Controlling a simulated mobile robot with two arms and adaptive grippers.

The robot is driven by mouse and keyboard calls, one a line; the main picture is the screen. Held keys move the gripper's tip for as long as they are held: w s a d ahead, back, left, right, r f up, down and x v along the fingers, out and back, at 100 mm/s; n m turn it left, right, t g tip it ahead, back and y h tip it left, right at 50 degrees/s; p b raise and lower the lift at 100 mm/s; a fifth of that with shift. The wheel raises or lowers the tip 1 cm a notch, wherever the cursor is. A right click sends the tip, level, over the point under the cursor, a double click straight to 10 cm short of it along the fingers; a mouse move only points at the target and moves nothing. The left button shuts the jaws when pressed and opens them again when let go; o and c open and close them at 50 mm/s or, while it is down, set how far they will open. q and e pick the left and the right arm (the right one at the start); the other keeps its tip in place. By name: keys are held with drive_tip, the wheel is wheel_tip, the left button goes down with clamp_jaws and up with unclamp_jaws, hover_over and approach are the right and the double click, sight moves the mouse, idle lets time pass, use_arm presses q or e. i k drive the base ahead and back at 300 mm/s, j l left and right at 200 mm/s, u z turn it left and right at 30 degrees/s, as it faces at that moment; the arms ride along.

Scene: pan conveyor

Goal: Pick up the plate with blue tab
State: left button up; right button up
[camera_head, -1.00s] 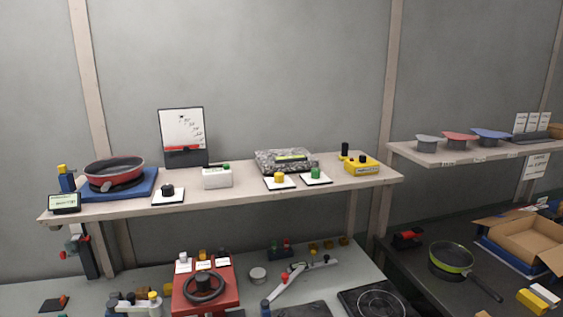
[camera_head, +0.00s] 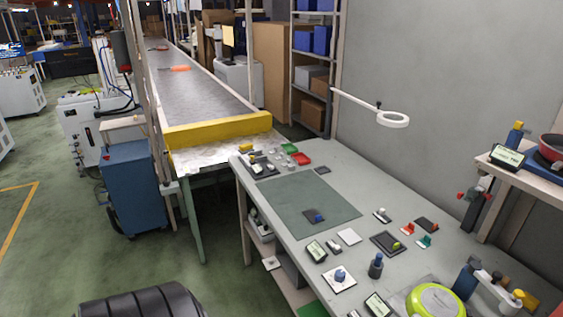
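A small dark plate with a blue tab (camera_head: 314,216) lies flat near the front edge of the dark green mat (camera_head: 290,190) on the grey workbench (camera_head: 300,245). The blue tab sits on the plate's right part. Nothing covers it. A white square plate with a blue knob (camera_head: 339,279) lies nearer to me on the bench. Neither of my grippers is in view.
A yellow-ended conveyor (camera_head: 218,130) stands beyond the bench. Green floor is open at left.

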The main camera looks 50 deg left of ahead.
sight(314, 217)
drive_tip(key=u, duration=1.5)
drive_tip(key=i+j+z, duration=0.1)
drive_tip(key=z, duration=0.35)
drive_tip(key=j+z, duration=0.3)
drive_tip(key=z, duration=0.15)
drive_tip(key=i+j+z, duration=0.1)
drive_tip(key=z, duration=0.35)
drive_tip(key=j+z, duration=0.45)
drive_tip(key=k+j+z, duration=0.1)
drive_tip(key=z, duration=0.4)
